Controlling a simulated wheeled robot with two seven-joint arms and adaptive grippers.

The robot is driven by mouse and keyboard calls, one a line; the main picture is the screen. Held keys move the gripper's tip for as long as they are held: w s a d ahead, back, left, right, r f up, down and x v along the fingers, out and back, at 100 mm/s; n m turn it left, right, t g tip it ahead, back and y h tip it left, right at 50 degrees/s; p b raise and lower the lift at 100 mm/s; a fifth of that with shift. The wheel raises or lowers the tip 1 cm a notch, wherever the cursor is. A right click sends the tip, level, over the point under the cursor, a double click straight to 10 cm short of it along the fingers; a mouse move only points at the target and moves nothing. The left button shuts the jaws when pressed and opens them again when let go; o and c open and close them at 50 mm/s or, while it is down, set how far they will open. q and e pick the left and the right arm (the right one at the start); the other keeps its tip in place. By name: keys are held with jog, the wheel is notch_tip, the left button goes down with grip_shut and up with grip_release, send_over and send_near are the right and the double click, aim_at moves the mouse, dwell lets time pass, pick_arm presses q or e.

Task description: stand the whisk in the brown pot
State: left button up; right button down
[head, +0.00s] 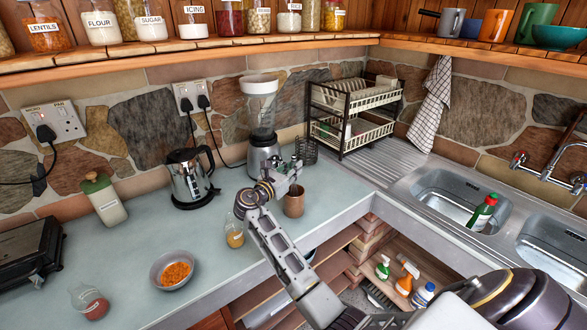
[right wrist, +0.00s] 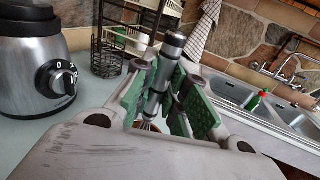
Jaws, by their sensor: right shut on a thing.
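The brown pot (head: 294,204) stands upright on the grey-green counter, in front of the blender. My right gripper (head: 286,172) is just above the pot, slightly to its left in the head view. In the right wrist view, the right gripper (right wrist: 167,88) is shut on the whisk (right wrist: 172,46), its green pads either side of the metal handle. The handle points up and the wires point down, at a slight tilt. A little of the wire end shows below the pads, near a sliver of brown. I cannot tell whether the wires are inside the pot. My left gripper is out of view.
A blender (head: 263,130) and a black wire holder (head: 306,150) stand close behind the pot. A kettle (head: 188,180), a small jar (head: 235,234) and a bowl (head: 172,270) are to the left. The sink (head: 450,198) is to the right.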

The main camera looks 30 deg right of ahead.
jog(key=c, duration=1.4)
grip_release()
jog(key=shift+o, duration=0.2)
jog(key=v, duration=1.2)
